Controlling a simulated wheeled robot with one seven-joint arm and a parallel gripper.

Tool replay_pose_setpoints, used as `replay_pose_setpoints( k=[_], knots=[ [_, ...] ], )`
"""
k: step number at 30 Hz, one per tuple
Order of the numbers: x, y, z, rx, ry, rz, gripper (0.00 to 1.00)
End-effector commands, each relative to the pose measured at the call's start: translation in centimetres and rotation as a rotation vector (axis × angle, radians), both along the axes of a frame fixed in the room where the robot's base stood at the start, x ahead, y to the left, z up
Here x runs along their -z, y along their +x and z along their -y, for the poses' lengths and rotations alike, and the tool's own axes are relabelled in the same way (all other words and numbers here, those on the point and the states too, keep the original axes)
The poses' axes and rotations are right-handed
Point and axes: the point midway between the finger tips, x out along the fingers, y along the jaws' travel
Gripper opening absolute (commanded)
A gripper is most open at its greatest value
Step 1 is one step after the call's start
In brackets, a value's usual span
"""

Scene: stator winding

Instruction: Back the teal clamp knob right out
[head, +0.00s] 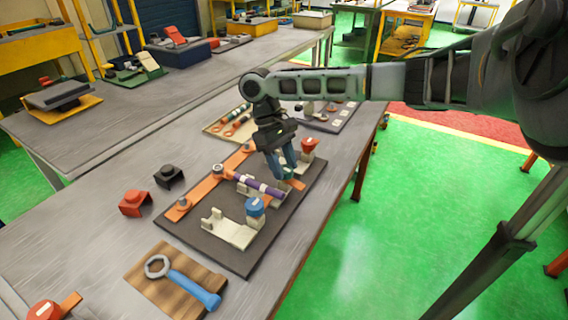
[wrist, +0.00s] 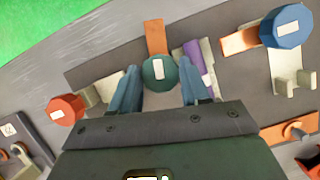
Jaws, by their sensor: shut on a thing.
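The teal clamp knob (wrist: 159,73), with a pale label on top, sits between the blue fingertips of my gripper (wrist: 159,82) in the wrist view. My gripper is shut on it from two sides. An orange strap (wrist: 155,36) sticks out beyond the knob, and a purple bar (wrist: 192,60) lies just right of it. In the head view my gripper (head: 284,163) reaches down over the far right part of the dark baseplate (head: 195,230). The fingers mostly hide the knob there. The purple bar (head: 257,185) lies beside them in pale holders.
A blue knob (head: 254,207) on a pale bracket stands nearer, and a red knob (head: 308,144) stands just behind my gripper. A blue-handled wrench (head: 190,285) lies on a wooden board. Red (head: 132,202) and black (head: 169,176) blocks sit at left on the grey table.

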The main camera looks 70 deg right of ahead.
Motion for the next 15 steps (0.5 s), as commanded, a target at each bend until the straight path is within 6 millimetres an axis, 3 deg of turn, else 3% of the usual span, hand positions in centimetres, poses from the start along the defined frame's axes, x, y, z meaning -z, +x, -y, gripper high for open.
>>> replay_pose_setpoints(
  k=[15],
  knots=[
    [0.31, -0.02, -0.33, -0.491, -0.002, -0.002, 0.16]
  ],
)
